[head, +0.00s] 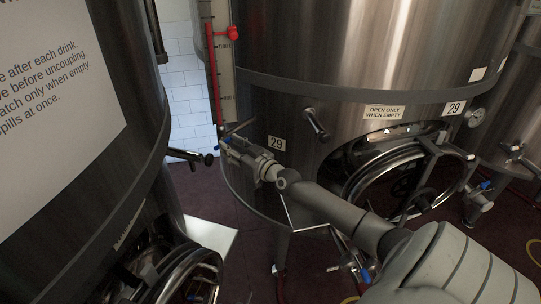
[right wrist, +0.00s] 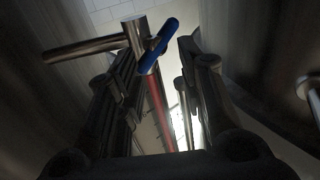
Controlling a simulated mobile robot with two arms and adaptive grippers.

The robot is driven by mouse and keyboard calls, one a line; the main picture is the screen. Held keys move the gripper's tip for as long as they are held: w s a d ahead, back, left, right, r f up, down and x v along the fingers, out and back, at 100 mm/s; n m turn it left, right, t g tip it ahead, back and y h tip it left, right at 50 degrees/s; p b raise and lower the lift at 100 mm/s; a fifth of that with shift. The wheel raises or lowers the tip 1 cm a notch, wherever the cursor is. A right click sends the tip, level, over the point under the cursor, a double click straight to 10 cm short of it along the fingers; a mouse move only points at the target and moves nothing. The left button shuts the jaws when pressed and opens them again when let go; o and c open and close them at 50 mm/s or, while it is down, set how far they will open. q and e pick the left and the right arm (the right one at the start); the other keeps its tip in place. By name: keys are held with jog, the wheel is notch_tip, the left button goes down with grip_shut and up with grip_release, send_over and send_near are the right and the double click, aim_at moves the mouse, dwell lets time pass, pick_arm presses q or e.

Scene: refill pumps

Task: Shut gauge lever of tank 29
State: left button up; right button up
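Tank 29 is the large steel tank (head: 300,60) in the middle of the head view, marked with a "29" label (head: 276,143). Its gauge tube (head: 217,75) runs upright at its left side, with a red column and a red marker (head: 233,33). In the right wrist view the blue gauge lever (right wrist: 158,46) sits tilted on a metal valve with a side pipe (right wrist: 85,49). My right gripper (head: 226,143) is at the gauge's lower end; its fingers (right wrist: 166,50) are spread apart, the lever near the left fingertip. Contact is unclear. My left gripper is out of view.
Another dark tank (head: 140,100) with a printed notice (head: 50,75) stands close on the left. A pipe with a dark end (head: 190,156) juts into the gap. Tank 29 has a round hatch (head: 385,180) and a short handle (head: 316,125) near my right arm.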

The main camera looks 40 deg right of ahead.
jog(key=s, duration=0.7)
jog(key=s+d+f+g+h+b, duration=0.1)
jog(key=s+f, duration=0.3)
jog(key=f, duration=1)
jog(key=s+d+f+g+b, duration=0.1)
jog(key=s+f+g+b, duration=0.2)
jog(key=f, duration=1.1)
jog(key=shift+s+f+m+g+h+b, duration=0.2)
jog(key=shift+s+m+g+h+b, duration=0.15)
jog(key=shift+m+g+h+b, duration=0.1)
